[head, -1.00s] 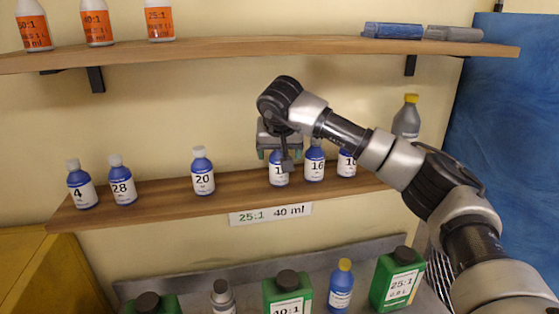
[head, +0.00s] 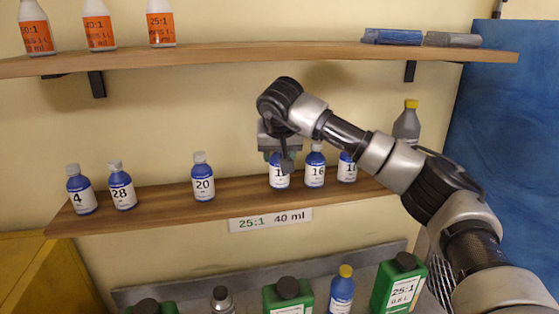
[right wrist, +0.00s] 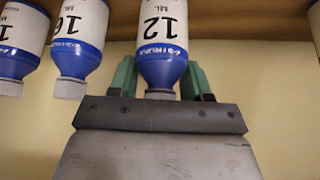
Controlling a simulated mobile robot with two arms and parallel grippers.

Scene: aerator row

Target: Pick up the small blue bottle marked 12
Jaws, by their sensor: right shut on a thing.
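The small blue bottle marked 12 (right wrist: 163,40) is upright on the middle shelf, with a white label and white cap. In the head view the same bottle (head: 279,180) has part of its label hidden by my right gripper. My right gripper (head: 281,160) reaches it from above. In the right wrist view its green fingers (right wrist: 160,82) are shut on both sides of the bottle's neck and shoulder. My left gripper is not in view.
Bottle 16 (head: 315,172) stands close on the right, with another blue bottle (head: 347,168) beyond it. Bottles 20 (head: 203,178), 28 (head: 121,187) and 4 (head: 80,192) stand to the left. The upper shelf (head: 250,46) overhangs. A grey bottle (head: 407,122) stands behind my arm.

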